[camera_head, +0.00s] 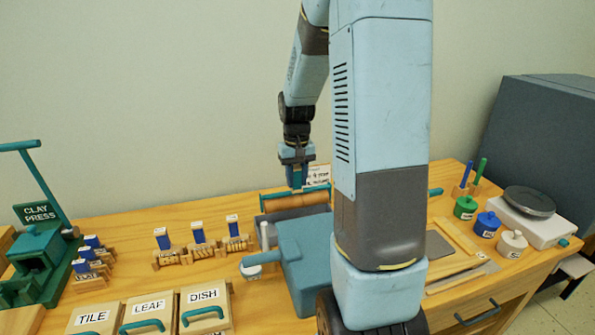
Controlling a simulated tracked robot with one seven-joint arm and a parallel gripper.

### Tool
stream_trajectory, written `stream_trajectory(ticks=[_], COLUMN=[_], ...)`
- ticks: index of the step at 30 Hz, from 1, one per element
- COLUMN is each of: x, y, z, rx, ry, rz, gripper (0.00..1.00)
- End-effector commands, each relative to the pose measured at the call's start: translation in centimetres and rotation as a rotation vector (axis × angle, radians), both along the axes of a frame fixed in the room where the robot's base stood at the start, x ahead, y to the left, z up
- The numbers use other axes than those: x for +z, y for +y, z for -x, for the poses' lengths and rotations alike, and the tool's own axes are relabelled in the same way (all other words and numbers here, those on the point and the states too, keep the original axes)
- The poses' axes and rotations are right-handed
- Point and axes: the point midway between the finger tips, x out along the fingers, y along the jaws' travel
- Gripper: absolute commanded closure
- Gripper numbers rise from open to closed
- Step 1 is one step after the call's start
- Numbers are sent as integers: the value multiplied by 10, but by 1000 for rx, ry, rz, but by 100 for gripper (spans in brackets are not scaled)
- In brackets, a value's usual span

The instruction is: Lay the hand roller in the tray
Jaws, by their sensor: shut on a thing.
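My gripper (297,184) points down over the back of the table, left of my arm's large links. It is shut on the hand roller (295,201), which has a wooden roller and a teal frame and lies level across the picture. A grey, shallow tray-like thing (264,221) shows just below the roller. I cannot tell from this view whether the roller touches it. My arm hides part of the table to the right.
Several blue-topped stamps (199,235) stand on wooden racks left of the roller. The clay press (38,248) is at far left, with labelled boxes (148,312) in front. Coloured jars (487,225) and a scale (532,222) stand at right. A small card (319,175) stands behind my gripper.

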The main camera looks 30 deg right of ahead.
Motion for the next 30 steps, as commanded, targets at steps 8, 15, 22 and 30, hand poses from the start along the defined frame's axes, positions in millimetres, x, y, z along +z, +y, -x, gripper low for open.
stream_trajectory(ticks=[8,15,22,30], x=[-23,-42,-60,-75], y=[1,2,2,2], z=[0,0,0,0], rx=[3,3,4,4], ry=[2,2,2,0], rz=[0,0,0,0], gripper=[100,100,100,100])
